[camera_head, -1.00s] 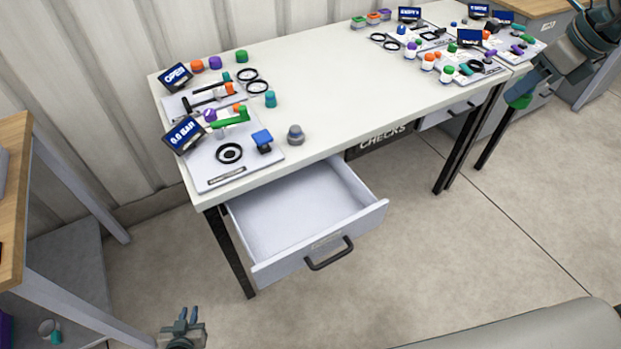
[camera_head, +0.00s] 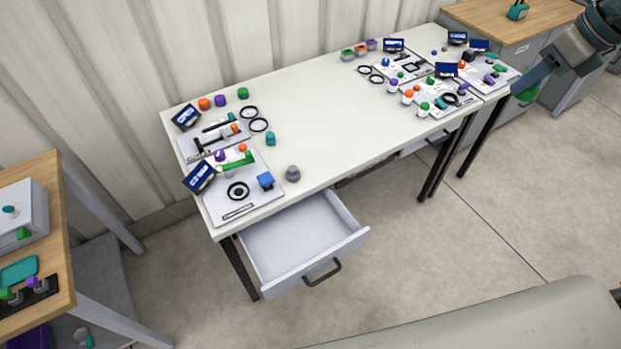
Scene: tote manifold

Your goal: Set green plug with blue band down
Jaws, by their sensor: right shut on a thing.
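My right gripper (camera_head: 530,84) comes in at the upper right, beyond the far right end of the white table. It is shut on a green plug (camera_head: 526,95), which is held in the air beside the table. The fingers cover part of the plug, and I cannot make out a blue band on it. My left gripper is not in view.
The white table (camera_head: 315,118) has a clear middle. Panels with valves and small screens stand at its left end (camera_head: 238,207) and right end. A grey drawer (camera_head: 300,240) hangs open below. A wooden bench (camera_head: 50,205) stands at left, a wood-topped cabinet (camera_head: 480,15) at upper right.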

